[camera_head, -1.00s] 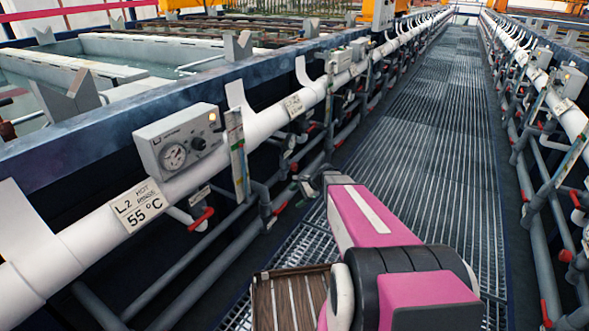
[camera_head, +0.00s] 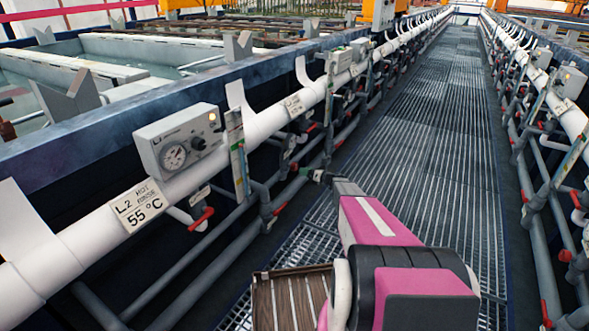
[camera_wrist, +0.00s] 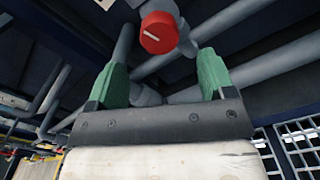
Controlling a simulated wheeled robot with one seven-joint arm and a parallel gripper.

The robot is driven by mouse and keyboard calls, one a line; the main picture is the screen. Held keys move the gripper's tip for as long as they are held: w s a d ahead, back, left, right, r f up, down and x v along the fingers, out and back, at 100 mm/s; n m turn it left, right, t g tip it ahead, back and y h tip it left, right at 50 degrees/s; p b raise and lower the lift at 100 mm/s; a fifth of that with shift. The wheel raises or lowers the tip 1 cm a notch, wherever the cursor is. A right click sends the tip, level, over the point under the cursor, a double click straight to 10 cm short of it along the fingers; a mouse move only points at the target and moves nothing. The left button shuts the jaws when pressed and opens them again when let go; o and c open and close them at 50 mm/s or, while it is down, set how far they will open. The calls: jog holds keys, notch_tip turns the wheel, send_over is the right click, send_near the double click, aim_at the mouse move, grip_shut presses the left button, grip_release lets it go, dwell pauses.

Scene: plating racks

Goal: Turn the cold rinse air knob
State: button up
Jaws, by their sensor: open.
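A round red knob (camera_wrist: 158,32) with a white line across its face shows at the top of the wrist view, on a grey pipe fitting. My gripper (camera_wrist: 162,76) has two green fingers spread apart with nothing between them. The knob appears above and beyond the gap between the fingertips, not touching them. In the head view my gripper (camera_head: 308,173) is small and partly hidden, pointing left toward the pipes beside the walkway. I cannot tell which of the red handles there is the one in the wrist view. No cold rinse label is readable.
A grey gauge box (camera_head: 180,140) and a sign (camera_head: 139,205) reading "L2 hot rinse 55 °C" are on the left white pipe. A smaller sign (camera_head: 293,105) farther along is unreadable. Grey pipes with red handles (camera_head: 201,219) run below. The grated walkway (camera_head: 430,130) is clear ahead.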

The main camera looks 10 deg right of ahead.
aim_at(296, 168)
jog(key=x, duration=0.7)
jog(key=shift+w+a, duration=0.1)
jog(key=shift+a, duration=0.05)
jog(key=c, duration=0.9)
